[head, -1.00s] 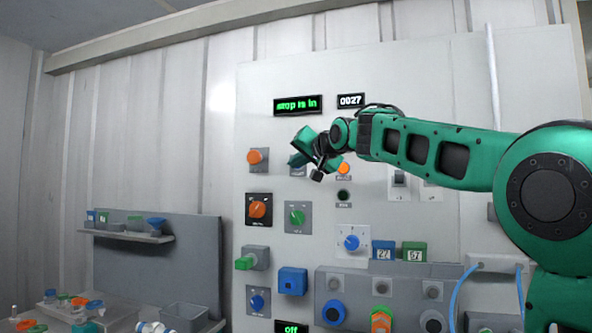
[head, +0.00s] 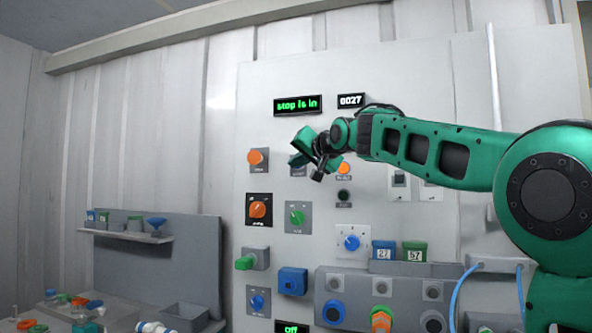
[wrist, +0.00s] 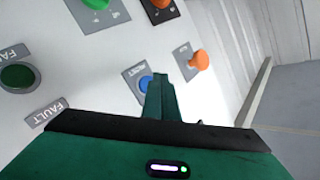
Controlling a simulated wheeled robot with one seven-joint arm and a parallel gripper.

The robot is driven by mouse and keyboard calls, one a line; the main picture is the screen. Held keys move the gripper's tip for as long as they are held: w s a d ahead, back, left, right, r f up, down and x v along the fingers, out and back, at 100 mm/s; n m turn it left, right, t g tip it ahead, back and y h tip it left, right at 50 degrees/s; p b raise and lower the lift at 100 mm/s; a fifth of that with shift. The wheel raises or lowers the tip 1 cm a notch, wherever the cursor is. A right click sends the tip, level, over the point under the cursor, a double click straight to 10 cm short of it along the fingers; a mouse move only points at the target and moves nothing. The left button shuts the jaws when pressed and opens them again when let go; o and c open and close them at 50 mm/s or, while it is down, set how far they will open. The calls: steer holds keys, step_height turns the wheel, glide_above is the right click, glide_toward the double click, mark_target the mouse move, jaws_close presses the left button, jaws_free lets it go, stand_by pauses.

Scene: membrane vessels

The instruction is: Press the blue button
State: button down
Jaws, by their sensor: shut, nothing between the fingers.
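The blue button (wrist: 145,84) sits on a small grey labelled plate on the upright panel. In the wrist view it shows just left of my gripper's fingertips (wrist: 161,79), which hide part of it. I cannot tell whether the fingers touch it. In the head view my gripper (head: 304,148) is in front of this button's grey plate (head: 297,171) and covers the button itself. The fingers are shut together with nothing between them.
An orange button (head: 257,159) is left of my gripper, and an orange lamp (head: 344,168) is to its right. A dark green fault lamp (wrist: 17,78) and knobs are nearby. A display (head: 297,105) above reads "stop is in".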

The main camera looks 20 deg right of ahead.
steer(key=shift+w+d, duration=0.1)
stand_by(0.7)
steer(key=shift+w+d, duration=0.2)
steer(key=shift+w, duration=0.05)
steer(key=shift+w+d, duration=0.25)
steer(key=shift+w, duration=0.1)
stand_by(1.1)
steer(key=shift+s, duration=0.1)
steer(key=shift+s+a, duration=0.5)
steer(key=shift+s, duration=0.1)
steer(key=shift+s, duration=0.1)
steer(key=s+a, duration=0.1)
steer(key=s, duration=0.1)
steer(key=s+a, duration=0.2)
stand_by(0.5)
steer(key=shift+w+d, duration=0.1)
stand_by(0.5)
